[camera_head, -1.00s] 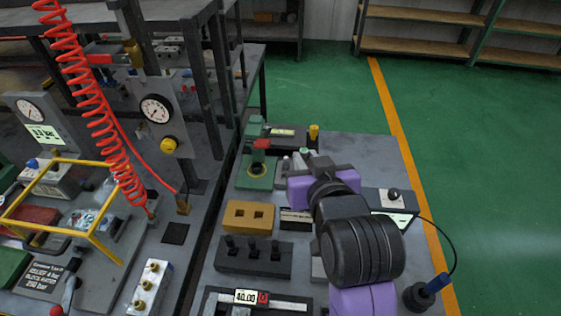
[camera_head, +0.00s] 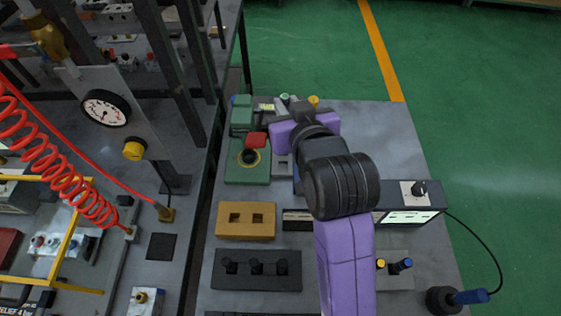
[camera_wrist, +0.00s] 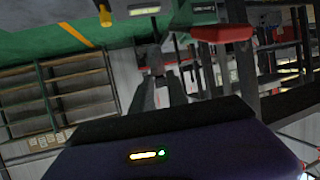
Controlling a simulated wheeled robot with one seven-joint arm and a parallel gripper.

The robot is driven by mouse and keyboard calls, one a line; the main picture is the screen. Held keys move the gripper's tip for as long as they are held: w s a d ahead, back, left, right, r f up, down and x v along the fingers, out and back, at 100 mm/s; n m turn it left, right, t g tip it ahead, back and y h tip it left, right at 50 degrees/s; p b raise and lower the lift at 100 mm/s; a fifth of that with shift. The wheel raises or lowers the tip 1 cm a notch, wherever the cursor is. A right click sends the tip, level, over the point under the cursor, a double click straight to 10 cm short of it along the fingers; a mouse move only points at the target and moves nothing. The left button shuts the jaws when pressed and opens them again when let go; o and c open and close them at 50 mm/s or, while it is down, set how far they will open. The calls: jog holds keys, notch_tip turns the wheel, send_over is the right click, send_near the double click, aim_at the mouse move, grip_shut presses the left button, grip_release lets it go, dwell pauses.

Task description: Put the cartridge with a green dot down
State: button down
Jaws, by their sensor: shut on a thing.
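My gripper (camera_wrist: 162,92) shows in the wrist view as two dark grey fingers shut around a small greyish piece (camera_wrist: 151,58), blurred and partly hidden. No green dot can be made out there. In the head view my purple wrist and dark arm cover most of the gripper, which is over the far part of the right table. A small piece with a green top (camera_head: 284,99) shows just beyond the wrist. It may be the cartridge in my grip; I cannot tell whether it touches anything below.
A green fixture with a red part (camera_head: 256,140) stands just left of my wrist. A yellow knob (camera_head: 313,101) is at the table's far edge. A grey box (camera_head: 412,200) is right.

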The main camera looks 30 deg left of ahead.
jog(key=f, duration=2.2)
jog(key=shift+w+a, duration=0.2)
jog(key=shift+f, duration=0.15)
jog(key=c, duration=1.3)
grip_release()
jog(key=v, duration=1.2)
jog(key=shift+b, duration=0.4)
